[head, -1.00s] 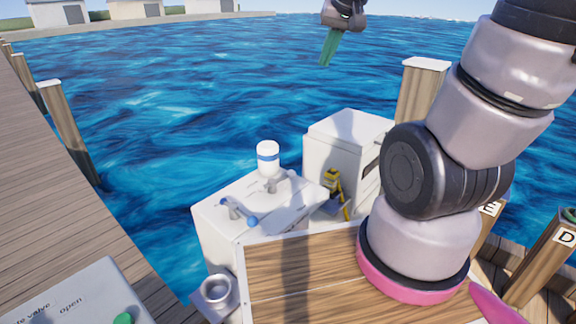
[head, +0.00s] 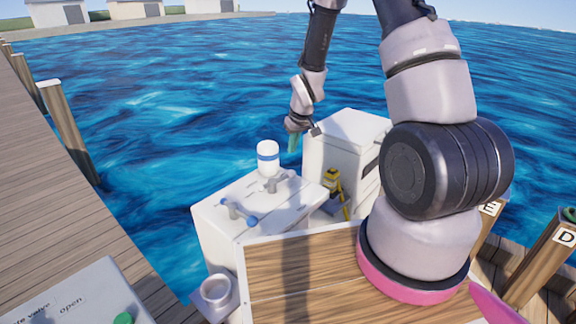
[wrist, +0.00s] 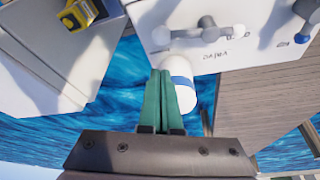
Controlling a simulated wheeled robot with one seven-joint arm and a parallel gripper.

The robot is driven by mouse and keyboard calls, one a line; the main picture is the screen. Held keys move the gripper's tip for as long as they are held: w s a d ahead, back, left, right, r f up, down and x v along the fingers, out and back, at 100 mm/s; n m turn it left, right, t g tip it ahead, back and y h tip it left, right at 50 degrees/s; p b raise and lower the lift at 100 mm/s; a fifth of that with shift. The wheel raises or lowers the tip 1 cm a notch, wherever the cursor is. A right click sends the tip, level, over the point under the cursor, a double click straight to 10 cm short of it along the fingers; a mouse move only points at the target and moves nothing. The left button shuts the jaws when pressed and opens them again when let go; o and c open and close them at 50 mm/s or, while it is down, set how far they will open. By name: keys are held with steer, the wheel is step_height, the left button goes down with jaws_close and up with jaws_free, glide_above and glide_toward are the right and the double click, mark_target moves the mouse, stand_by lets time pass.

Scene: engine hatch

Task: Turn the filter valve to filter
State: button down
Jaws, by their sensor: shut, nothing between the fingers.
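A white box (head: 215,235) carries two valve handles on its top. One is a grey handle (head: 273,184) beside a white canister with a blue band (head: 268,157); the other has a blue end (head: 240,213). The labels are too small to read, so I cannot tell which is the filter valve. In the wrist view the grey lever (wrist: 207,30) has round ends and lies across the panel next to the canister (wrist: 184,97). My gripper (head: 292,143), with green fingers, is shut and empty.
A taller white cabinet (head: 345,140) stands right of the box, with a yellow object (head: 333,182) between them. A wooden panel (head: 300,265) stands in front. A grey ring-shaped fitting (head: 215,290) sits at lower left. Water (head: 190,100) lies behind.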

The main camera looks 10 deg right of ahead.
steer(key=x, duration=1)
steer(key=shift+s+d+m, duration=0.35)
steer(key=shift+s+m, duration=0.05)
steer(key=shift+m, duration=0.3)
stand_by(0.4)
steer(key=shift+s+d+m+h, duration=0.25)
steer(key=shift+s+m+h, duration=0.3)
steer(key=shift+m, duration=0.25)
steer(key=s+m, duration=0.1)
steer(key=s+m+h, duration=0.1)
steer(key=m, duration=0.1)
steer(key=shift+s+d, duration=0.4)
steer(key=s+m, duration=0.1)
steer(key=m, duration=0.1)
steer(key=s+m+h, duration=0.1)
steer(key=s+m, duration=0.1)
steer(key=shift+g, duration=0.3)
steer(key=s+m, duration=0.1)
steer(key=m, duration=0.1)
steer(key=s+a+m+g+h, duration=0.1)
steer(key=m, duration=0.1)
steer(key=shift+s, duration=0.4)
steer(key=shift+d, duration=0.15)
